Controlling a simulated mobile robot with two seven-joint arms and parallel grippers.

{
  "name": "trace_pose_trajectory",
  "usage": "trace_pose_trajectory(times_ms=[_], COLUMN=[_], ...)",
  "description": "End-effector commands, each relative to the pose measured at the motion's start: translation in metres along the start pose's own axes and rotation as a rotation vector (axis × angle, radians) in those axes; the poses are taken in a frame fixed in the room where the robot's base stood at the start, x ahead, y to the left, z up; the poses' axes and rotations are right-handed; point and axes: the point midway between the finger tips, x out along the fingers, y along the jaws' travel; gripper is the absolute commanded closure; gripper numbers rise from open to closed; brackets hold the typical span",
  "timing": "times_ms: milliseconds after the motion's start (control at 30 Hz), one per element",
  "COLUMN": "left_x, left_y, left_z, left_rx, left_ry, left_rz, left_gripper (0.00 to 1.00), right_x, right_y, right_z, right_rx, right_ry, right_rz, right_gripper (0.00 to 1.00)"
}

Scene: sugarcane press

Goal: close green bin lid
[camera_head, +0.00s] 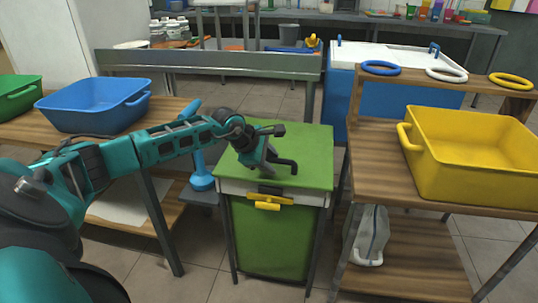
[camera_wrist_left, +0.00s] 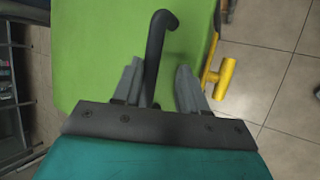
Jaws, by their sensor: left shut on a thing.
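The green bin (camera_head: 270,240) stands in the middle, with its green lid (camera_head: 312,148) lying about flat over the top. A white band with a yellow latch (camera_head: 268,202) shows under the lid's front edge. A black bent handle (camera_head: 288,165) rises from the lid. My left gripper (camera_head: 266,158) is over the lid, shut on this handle. In the left wrist view the handle (camera_wrist_left: 157,45) passes between the two grey fingers (camera_wrist_left: 155,88), over the green lid (camera_wrist_left: 90,45). My right gripper is not in view.
A wooden table with a yellow crate (camera_head: 480,180) stands close on the right. A blue tub (camera_head: 90,105) sits on a wooden table at left. A metal trough (camera_head: 210,64) and a blue chest with a white top (camera_head: 395,58) stand behind. The floor in front is clear.

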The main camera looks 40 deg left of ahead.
Motion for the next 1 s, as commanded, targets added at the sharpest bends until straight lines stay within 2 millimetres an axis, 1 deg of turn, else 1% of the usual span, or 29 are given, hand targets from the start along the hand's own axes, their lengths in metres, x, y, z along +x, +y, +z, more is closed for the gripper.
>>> trace_pose_trajectory(times_ms=[33,200,367,467,567,700,900,1000], left_x=[0.011,0.01,0.008,-0.002,-0.02,-0.053,-0.095,-0.109], left_y=[-0.019,-0.019,-0.019,-0.017,-0.015,-0.012,-0.007,-0.006], left_z=[-0.004,-0.004,-0.003,-0.003,-0.002,-0.002,-0.002,-0.001], left_rx=[-0.004,-0.003,-0.001,0.0,0.002,0.004,0.002,0.002], left_ry=[0.012,0.011,0.011,0.011,0.012,0.014,0.01,0.009], left_rz=[-0.046,-0.046,-0.045,-0.044,-0.041,-0.035,-0.02,-0.017], left_gripper=[0.71,0.56,0.56,0.56,0.56,0.56,0.56,0.56], right_x=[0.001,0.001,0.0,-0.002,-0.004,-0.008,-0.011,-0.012], right_y=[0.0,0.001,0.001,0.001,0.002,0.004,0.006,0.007], right_z=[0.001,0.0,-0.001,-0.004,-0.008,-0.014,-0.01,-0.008], right_rx=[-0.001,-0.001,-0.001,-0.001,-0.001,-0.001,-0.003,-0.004], right_ry=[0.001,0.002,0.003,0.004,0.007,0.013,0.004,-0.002], right_rz=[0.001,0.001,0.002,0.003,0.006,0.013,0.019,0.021], right_gripper=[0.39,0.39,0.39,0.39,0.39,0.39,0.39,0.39])
